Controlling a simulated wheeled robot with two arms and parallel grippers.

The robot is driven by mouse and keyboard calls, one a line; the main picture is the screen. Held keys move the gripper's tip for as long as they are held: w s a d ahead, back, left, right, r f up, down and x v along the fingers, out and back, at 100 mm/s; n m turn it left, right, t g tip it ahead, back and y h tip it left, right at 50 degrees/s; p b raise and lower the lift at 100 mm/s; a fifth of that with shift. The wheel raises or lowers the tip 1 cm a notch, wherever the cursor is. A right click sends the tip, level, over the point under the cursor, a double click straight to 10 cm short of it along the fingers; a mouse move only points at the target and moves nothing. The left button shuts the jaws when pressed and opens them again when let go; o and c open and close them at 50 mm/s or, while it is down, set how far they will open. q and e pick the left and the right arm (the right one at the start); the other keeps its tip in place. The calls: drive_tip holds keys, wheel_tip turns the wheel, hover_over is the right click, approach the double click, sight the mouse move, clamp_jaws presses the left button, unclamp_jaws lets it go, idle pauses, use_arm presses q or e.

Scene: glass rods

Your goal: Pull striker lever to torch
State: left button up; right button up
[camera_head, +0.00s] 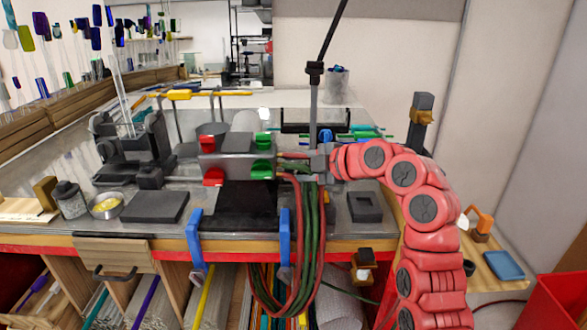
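The torch (238,143) is a grey block with red and green knobs in the middle of the bench. A grey upright post (313,108) with a dark clamp and a slanted black rod stands just right of it. I cannot tell for sure which part is the striker lever. My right gripper (319,162) is at the end of the pink-red arm, beside the post's lower part and right of the torch knobs. Its fingers are small and partly hidden among the hoses, so its opening and any contact are unclear. My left gripper is out of view.
Red and green hoses (305,235) hang over the front edge near my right gripper. Blue clamps (195,238) grip that edge. A dark slab (155,207) and a yellow-filled bowl (106,206) lie at left. Glass rods (122,88) stand at back left.

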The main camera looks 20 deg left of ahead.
drive_tip(key=b+v, duration=0.1)
drive_tip(key=v, duration=1.6)
drive_tip(key=shift+b, duration=0.3)
